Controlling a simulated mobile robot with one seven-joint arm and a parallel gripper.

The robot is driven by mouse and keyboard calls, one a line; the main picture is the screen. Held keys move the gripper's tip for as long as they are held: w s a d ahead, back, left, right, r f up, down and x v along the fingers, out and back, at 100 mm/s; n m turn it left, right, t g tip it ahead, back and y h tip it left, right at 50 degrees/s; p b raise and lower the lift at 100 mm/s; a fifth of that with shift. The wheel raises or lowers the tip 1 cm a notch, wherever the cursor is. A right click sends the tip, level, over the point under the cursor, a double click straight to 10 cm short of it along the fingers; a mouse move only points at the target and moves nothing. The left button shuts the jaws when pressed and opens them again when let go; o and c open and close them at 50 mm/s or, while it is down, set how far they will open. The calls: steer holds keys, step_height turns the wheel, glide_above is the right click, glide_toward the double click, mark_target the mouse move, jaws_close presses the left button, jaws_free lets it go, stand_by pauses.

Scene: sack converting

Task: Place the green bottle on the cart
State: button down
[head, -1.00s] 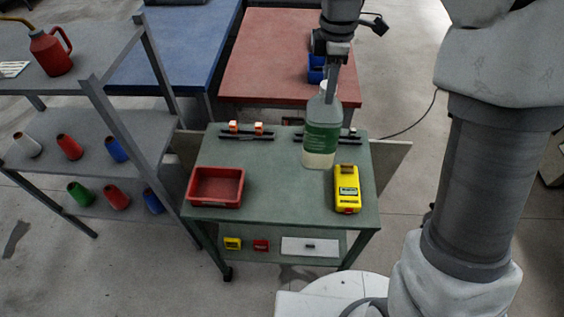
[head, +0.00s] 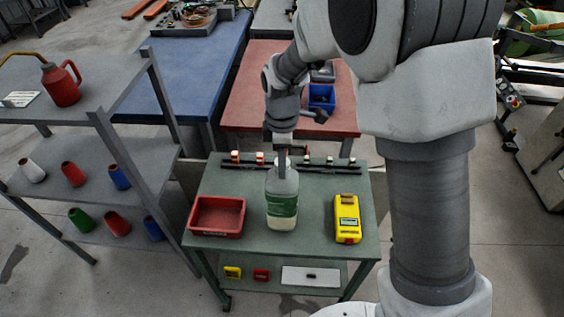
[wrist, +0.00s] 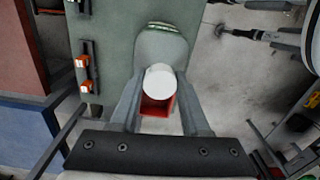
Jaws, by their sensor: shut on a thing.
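The green bottle (head: 282,205), translucent with a green label and white cap, is upright over the middle of the green cart (head: 262,243) in the head view. Its base appears at or just above the cart top; I cannot tell if it touches. My gripper (head: 281,168) is shut on the bottle near its neck from above. In the wrist view, the white cap (wrist: 159,81) lies between the fingers, with the bottle's shoulder (wrist: 160,45) beyond it and the cart top (wrist: 112,45) behind.
A red tray (head: 217,231) is left of the bottle on the cart, and a yellow device (head: 347,220) is right. Dark rails with small blocks (head: 240,166) line the cart's far edge. A grey shelf (head: 100,75) stands left; blue (head: 185,75) and red (head: 250,100) tables are behind.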

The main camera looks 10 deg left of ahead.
steer(key=shift+f, duration=0.45)
steer(key=c, duration=0.8)
jaws_free()
steer(key=shift+f, duration=0.2)
steer(key=shift+c, duration=0.2)
steer(key=o, duration=0.5)
steer(key=shift+c, duration=0.2)
step_height(320, 180, up, 12)
steer(key=shift+f, duration=0.2)
steer(key=shift+r, duration=0.4)
